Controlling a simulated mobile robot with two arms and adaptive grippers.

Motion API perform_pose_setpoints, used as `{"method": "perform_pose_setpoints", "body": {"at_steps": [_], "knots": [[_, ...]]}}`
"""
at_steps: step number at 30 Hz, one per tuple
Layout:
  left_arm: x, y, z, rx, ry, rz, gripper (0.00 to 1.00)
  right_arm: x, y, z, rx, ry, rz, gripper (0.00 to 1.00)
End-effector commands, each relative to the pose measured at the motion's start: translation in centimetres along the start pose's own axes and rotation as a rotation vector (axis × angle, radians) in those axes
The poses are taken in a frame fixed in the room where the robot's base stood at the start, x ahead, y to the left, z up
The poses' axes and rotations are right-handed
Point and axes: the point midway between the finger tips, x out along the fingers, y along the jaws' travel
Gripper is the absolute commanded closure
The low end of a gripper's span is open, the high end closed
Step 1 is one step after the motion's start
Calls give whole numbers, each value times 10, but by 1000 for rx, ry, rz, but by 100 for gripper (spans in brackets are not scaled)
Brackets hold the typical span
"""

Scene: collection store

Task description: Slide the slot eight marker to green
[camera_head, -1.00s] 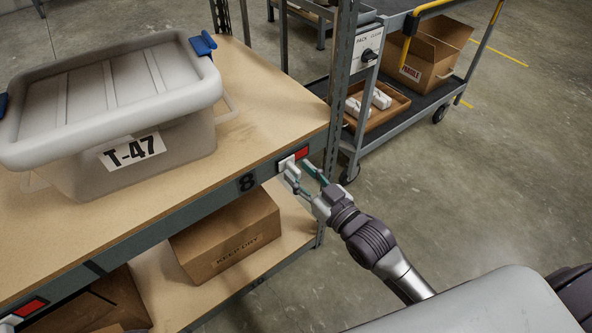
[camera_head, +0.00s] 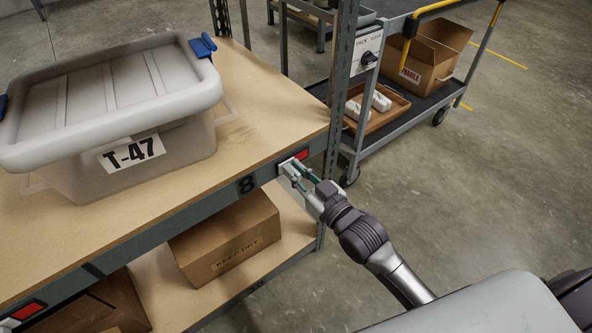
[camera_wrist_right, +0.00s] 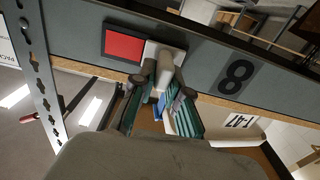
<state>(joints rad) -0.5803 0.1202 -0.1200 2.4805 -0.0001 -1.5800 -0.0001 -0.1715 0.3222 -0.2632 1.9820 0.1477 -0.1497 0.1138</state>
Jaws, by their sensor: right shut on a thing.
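The slot eight marker is a pale slider (camera_head: 286,168) with a raised knob, on the grey shelf beam just right of the black number 8 (camera_head: 246,184). A red field (camera_head: 302,155) shows to the right of the slider; no green shows. The wrist view is turned over: the slider (camera_wrist_right: 152,52) lies between the red field (camera_wrist_right: 124,44) on the left and the 8 (camera_wrist_right: 237,76) on the right. My right gripper (camera_head: 299,173) is shut on the knob, its two fingers on either side of it in the wrist view (camera_wrist_right: 160,80). My left gripper is not in view.
A grey lidded tote (camera_head: 170,168) marked T-47 stands on the shelf above. A cardboard box (camera_head: 225,240) sits on the lower shelf. Another red marker (camera_head: 30,308) is at the beam's lower left. A cart (camera_head: 425,102) with boxes stands behind the rack post; floor at right is clear.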

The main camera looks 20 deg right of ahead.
Motion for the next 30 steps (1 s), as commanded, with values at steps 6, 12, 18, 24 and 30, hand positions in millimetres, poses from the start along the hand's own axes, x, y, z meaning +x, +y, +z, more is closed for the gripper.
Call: {"method": "perform_pose_setpoints", "body": {"at_steps": [6,12,18,24,30], "knots": [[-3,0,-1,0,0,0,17,0,15,0,-6,-3,-1,100],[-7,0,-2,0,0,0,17,0,46,0,-4,-2,-1,100],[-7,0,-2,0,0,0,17,0,51,0,-1,-1,2,100],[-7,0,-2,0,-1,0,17,0,52,0,-3,0,3,74],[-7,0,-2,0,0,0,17,0,50,0,-2,0,1,60]]}}
